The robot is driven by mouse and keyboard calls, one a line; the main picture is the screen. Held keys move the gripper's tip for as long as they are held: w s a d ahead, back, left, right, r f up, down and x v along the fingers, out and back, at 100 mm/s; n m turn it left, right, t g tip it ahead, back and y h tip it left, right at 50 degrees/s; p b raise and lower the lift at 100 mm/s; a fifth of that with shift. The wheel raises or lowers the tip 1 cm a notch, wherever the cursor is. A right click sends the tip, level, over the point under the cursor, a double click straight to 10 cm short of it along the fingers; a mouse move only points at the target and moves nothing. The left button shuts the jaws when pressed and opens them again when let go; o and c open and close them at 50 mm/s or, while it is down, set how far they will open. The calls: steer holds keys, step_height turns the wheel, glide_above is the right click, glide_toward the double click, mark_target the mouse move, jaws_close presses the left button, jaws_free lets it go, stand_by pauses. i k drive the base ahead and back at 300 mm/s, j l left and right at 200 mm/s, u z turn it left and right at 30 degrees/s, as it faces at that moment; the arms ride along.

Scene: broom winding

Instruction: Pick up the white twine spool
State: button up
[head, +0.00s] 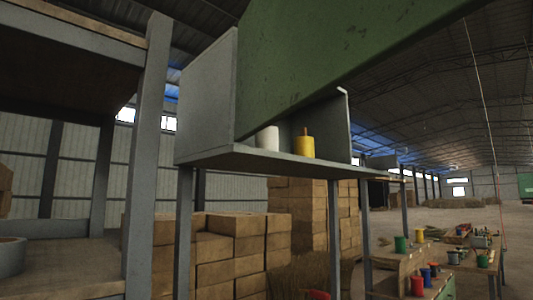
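A white twine spool (268,138) stands upright on a grey metal shelf (245,160) above the middle of the head view. The green panel in front hides part of its top. A yellow spool (304,146) stands just to its right on the same shelf, with a thin peg rising from it. My gripper does not show in this view.
A large green panel (310,50) hangs over the shelf front. A grey side plate (206,100) closes its left end. A grey post (148,150) stands at left. Stacked brown bales (225,245) lie below. A bench with several coloured spools (400,244) is at lower right.

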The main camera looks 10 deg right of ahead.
mark_target(268, 138)
steer(key=i+l, duration=0.3)
steer(key=l, duration=0.15)
steer(key=i+l+z, duration=0.1)
steer(key=i+l, duration=0.2)
steer(key=l, duration=0.1)
